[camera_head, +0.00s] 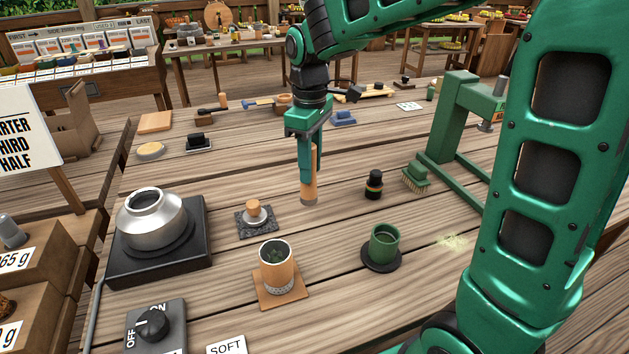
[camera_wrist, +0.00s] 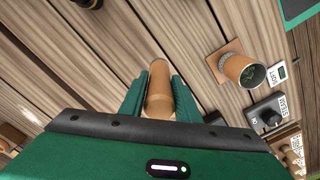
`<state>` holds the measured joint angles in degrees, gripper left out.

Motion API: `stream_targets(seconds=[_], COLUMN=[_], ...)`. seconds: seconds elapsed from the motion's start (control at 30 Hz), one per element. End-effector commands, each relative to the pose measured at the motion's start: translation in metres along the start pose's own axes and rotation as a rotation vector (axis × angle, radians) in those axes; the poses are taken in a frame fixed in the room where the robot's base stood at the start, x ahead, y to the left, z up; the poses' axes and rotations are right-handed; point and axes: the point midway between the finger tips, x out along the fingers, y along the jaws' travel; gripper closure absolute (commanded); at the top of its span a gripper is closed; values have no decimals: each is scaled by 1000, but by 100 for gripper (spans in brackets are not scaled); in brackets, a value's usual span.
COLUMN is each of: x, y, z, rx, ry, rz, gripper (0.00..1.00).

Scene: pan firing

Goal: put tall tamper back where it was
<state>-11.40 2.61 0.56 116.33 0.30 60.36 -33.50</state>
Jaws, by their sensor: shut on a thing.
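The tall tamper (camera_head: 311,186) is a slim light-wood cylinder with a greyish lower end. My gripper (camera_head: 305,165) is shut on it and holds it upright in the middle of the table; I cannot tell whether its foot touches the boards. In the wrist view the tamper (camera_wrist: 158,85) sits between the two green fingers (camera_wrist: 158,95). A short tamper (camera_head: 254,210) with a wooden knob and metal base stands on a dark speckled pad (camera_head: 243,230), left of my gripper. A small black piece with coloured bands (camera_head: 374,187) stands to the right.
A wood-banded cup (camera_head: 277,272) on a square coaster (camera_head: 262,300) and a green cup (camera_head: 384,247) on a dark saucer stand in front. A silver pot (camera_head: 152,218) sits on a black burner at left. A brush (camera_head: 414,178) and green press frame (camera_head: 456,115) stand at right.

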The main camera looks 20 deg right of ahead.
Motion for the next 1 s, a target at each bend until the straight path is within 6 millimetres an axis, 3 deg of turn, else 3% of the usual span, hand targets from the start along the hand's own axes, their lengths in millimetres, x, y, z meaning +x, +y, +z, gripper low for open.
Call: stream_targets(seconds=[0.1, 0.33, 0.53, 0.8, 1.0], x=[15, 31, 41, 72, 73], y=[26, 55, 58, 58, 58], z=[0, 0, 0, -1, -1], rx=[8, 8, 7, 6, 6], ry=[-1, 0, -1, -1, 1], rz=[-1, 0, -1, 0, 1], gripper=[93, 93, 93, 93, 93])
